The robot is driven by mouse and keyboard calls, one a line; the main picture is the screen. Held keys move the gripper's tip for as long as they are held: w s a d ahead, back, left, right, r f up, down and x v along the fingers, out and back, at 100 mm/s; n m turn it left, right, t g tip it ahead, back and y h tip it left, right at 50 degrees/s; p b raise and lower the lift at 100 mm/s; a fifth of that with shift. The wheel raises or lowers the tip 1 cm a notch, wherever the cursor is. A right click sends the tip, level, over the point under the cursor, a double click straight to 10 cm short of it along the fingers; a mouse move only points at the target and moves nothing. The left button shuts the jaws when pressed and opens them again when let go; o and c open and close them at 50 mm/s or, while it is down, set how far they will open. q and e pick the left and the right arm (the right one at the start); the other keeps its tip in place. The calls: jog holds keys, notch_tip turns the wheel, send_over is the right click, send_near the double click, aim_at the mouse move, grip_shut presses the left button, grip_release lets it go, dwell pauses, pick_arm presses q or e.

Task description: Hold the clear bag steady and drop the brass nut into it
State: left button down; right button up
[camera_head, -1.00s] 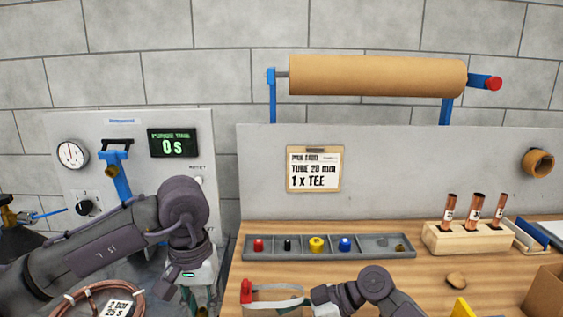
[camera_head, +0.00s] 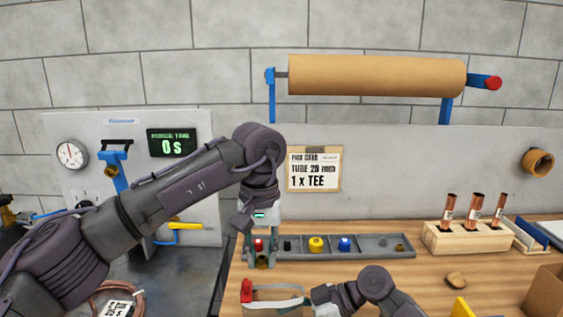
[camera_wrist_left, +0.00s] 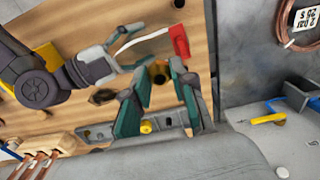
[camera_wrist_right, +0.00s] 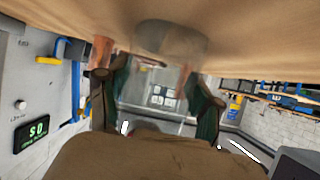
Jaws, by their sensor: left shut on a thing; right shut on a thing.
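The clear bag (camera_head: 278,301) stands at the front of the bench, its pale rim open upward, with a red piece (camera_head: 247,291) at its left end. My right gripper (camera_head: 315,296) is at the bag's right side, shut on its edge; its fingers (camera_wrist_right: 155,95) look blurred in the right wrist view. My left gripper (camera_head: 262,258) is shut on a small brass nut (camera_head: 263,263), above the bench between the parts tray and the bag. In the left wrist view the nut (camera_wrist_left: 159,72) shows dark brass between the fingertips. The bag's inside is mostly hidden.
Behind the left gripper lies a grey parts tray (camera_head: 376,253) with red, black, yellow and blue pieces. A wooden block (camera_head: 465,240) with copper tubes stands right. A brown lump (camera_head: 456,279) and a cardboard box (camera_head: 545,291) lie right of my right arm.

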pick_arm(q)
jog(key=shift+f, duration=0.9)
jog(key=c, duration=0.9)
grip_release()
notch_tip(320, 180, up, 12)
jog(key=shift+r, duration=0.1)
